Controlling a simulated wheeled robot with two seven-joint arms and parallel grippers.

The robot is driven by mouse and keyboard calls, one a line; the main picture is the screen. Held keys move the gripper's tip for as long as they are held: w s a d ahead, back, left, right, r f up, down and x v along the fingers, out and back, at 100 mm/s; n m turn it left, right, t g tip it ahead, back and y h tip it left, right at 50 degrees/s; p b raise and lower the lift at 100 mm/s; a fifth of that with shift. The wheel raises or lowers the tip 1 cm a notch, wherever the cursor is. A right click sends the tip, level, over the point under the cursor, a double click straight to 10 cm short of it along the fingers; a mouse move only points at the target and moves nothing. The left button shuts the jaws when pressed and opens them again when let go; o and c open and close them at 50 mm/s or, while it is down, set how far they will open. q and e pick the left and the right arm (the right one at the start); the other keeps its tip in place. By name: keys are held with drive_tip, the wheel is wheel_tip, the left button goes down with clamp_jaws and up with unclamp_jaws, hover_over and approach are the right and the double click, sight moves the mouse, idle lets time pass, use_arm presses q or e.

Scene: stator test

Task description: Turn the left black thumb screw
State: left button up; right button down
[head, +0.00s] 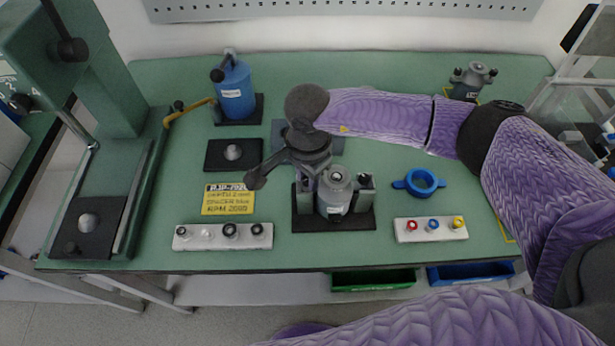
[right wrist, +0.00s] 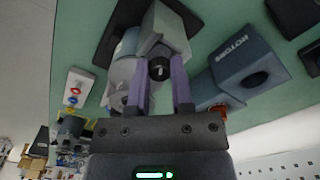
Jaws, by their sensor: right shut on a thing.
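The grey cylindrical stator housing (head: 336,188) stands upright between two grey blocks on a black base plate (head: 350,222) at the table's front middle. My right gripper (head: 308,182) is at the left block of this fixture. In the right wrist view, its two purple fingers (right wrist: 161,78) are on either side of the black thumb screw (right wrist: 158,68), which sits on the grey block (right wrist: 165,35). The gripper is shut on this screw. In the head view the screw is hidden by my gripper. My left gripper is not in view.
A white strip with coloured rings (head: 409,236) and a blue ring (head: 419,182) lie to the right. A white strip with black rings (head: 198,243) and a yellow sign (head: 215,208) lie to the left. A blue-grey box marked ROTORS (right wrist: 230,75) stands near the gripper.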

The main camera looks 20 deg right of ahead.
drive_tip(key=shift+f+n, duration=0.1)
drive_tip(key=shift+n, duration=0.5)
drive_tip(key=shift+n+b, duration=0.4)
drive_tip(key=shift+b, duration=0.1)
drive_tip(key=c, duration=0.8)
unclamp_jaws()
